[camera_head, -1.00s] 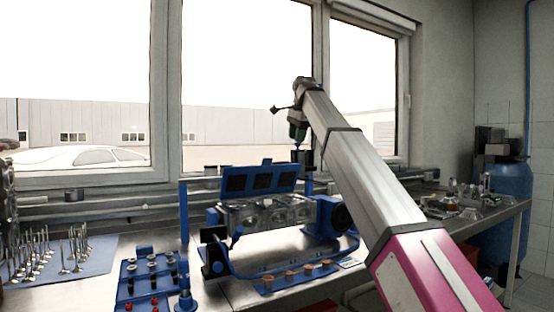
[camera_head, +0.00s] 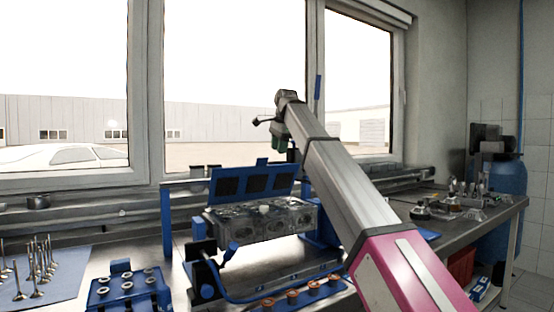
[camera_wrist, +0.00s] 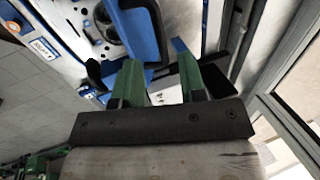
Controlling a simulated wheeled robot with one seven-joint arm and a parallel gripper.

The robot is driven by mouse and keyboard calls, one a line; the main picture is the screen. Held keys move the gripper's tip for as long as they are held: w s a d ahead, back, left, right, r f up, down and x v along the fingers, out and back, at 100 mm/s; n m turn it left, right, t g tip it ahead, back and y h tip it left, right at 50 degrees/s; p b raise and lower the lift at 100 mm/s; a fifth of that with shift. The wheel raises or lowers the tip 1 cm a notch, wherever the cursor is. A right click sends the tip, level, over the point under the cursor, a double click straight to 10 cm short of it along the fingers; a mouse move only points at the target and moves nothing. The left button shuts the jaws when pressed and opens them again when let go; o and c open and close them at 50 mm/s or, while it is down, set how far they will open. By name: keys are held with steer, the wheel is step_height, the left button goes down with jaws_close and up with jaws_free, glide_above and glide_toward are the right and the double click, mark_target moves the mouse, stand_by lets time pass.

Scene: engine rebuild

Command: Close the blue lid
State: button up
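The blue lid (camera_head: 228,187), with dark square windows, stands raised at the back of the metal engine block (camera_head: 262,222) in the head view. It leans back and is open. My gripper (camera_head: 288,146) is behind and above the lid's right end. In the wrist view my gripper's two green fingers (camera_wrist: 158,68) are spread apart. A blue strip (camera_wrist: 145,32) and a smaller blue tab (camera_wrist: 179,46) lie just ahead of the fingertips. I cannot tell whether either belongs to the lid, or whether the fingers touch anything.
The block sits in a blue stand (camera_head: 196,262) on the metal bench. Several valves (camera_head: 40,270) stand on a mat at the left, near a blue parts tray (camera_head: 122,290). A blue rack with copper-coloured rings (camera_head: 292,297) lies in front. Windows rise behind the bench.

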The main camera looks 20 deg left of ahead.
steer(key=shift+x, duration=2.35)
jaws_close()
